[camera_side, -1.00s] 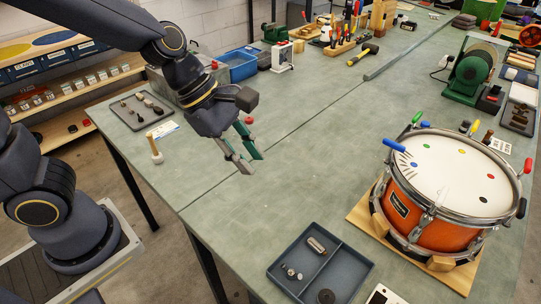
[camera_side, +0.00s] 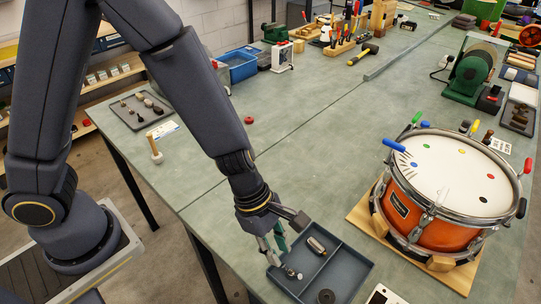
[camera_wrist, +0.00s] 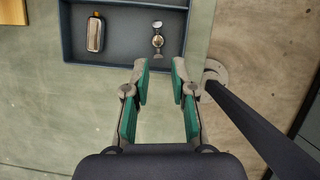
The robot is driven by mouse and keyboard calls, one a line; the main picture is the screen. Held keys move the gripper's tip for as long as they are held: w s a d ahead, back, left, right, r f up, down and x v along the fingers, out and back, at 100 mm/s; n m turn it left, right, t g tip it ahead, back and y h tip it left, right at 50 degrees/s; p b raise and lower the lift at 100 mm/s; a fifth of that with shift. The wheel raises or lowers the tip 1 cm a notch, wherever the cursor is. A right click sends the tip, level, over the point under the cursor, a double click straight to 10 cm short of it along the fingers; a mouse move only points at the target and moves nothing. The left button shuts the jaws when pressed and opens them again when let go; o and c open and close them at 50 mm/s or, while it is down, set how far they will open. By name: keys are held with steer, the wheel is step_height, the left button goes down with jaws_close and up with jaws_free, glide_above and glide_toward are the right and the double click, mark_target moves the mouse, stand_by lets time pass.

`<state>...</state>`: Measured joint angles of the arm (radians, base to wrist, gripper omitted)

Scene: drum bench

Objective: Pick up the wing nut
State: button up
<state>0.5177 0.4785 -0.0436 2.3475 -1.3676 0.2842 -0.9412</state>
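The wing nut (camera_wrist: 157,38) looks like a small shiny metal piece with a wing on each side of a round middle. It lies in the dark blue-grey tray (camera_wrist: 105,59), and in the side view (camera_side: 291,272) it is small and close to my gripper. My gripper (camera_wrist: 160,66) is open and empty. In the wrist view its two green-padded fingers point toward the wing nut, with the tips just short of it at the tray's wall. In the side view my gripper (camera_side: 279,253) is over the tray's left edge; its height above the tray is hard to tell.
A metal capsule-shaped part (camera_wrist: 95,33) lies in the same compartment. A dark round disc (camera_side: 326,296) is in the tray's front part, past a divider (camera_side: 322,277). An orange drum (camera_side: 440,205) on a wooden board stands to the right.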

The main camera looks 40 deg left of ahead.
mark_target(288, 268)
steer(key=shift+x, duration=2.7)
steer(key=shift+w+d+r, duration=0.1)
steer(key=shift+w+d, duration=0.05)
steer(key=shift+d, duration=0.05)
steer(key=shift+c, duration=0.2)
jaws_close()
